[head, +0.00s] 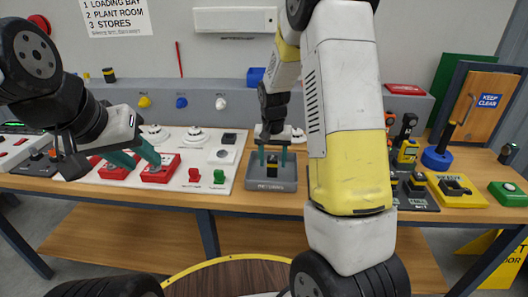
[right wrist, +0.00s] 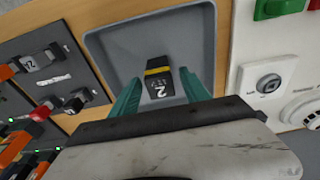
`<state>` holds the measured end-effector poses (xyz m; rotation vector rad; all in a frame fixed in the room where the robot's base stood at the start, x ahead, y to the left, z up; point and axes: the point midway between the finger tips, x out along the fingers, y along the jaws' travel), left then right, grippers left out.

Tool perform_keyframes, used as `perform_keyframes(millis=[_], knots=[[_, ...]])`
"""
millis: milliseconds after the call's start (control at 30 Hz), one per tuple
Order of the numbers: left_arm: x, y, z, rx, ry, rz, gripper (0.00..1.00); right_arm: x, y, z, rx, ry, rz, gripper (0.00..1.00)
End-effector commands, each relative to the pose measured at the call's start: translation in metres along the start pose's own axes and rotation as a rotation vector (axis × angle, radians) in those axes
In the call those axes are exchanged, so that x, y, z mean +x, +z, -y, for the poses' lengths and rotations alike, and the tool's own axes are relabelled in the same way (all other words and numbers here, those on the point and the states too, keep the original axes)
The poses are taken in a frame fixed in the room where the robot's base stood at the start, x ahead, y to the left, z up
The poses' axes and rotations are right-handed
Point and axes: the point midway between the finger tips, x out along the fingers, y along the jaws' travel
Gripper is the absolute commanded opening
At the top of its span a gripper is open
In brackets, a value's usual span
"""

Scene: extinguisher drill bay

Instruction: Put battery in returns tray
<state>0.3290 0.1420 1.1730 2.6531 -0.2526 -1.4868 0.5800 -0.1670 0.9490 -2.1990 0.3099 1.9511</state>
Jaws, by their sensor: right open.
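The battery (right wrist: 158,85), black with a yellow band and a white "2", is in the grey returns tray (right wrist: 205,40). It also shows in the head view as a small dark block (head: 272,166) low in the tray (head: 271,186). My right gripper (right wrist: 160,88) is open, its teal fingers on either side of the battery, with a gap visible on at least the right side; in the head view it is above the tray (head: 272,157). My left gripper (head: 143,165) is open and empty above the white panel with red blocks.
The white panel (head: 232,148) with detectors and red and green blocks lies left of the tray. Tools and batteries stand on a dark rack (head: 420,200) to the right, with a yellow block (head: 455,190) beyond. My right arm hides part of the bench.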

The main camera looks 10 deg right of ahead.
Motion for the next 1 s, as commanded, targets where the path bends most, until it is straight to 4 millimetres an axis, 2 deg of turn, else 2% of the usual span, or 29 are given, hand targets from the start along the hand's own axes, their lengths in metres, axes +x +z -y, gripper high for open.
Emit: perform_keyframes(millis=[500,733,867,1000], knots=[[0.0,0.0,0.0,0.0,0.0,0.0,0.36,-0.099,-0.001,0.001,0.0,-0.002,-0.005,0.54],[0.0,0.0,0.0,0.0,0.0,0.0,0.36,-0.121,0.002,0.0,-0.002,-0.008,-0.005,0.54],[0.0,0.0,0.0,0.0,0.0,0.0,0.36,-0.146,0.018,-0.007,-0.02,-0.052,-0.031,0.54],[0.0,0.0,0.0,0.0,0.0,0.0,0.36,-0.188,0.057,-0.017,-0.073,-0.136,-0.095,0.54]])
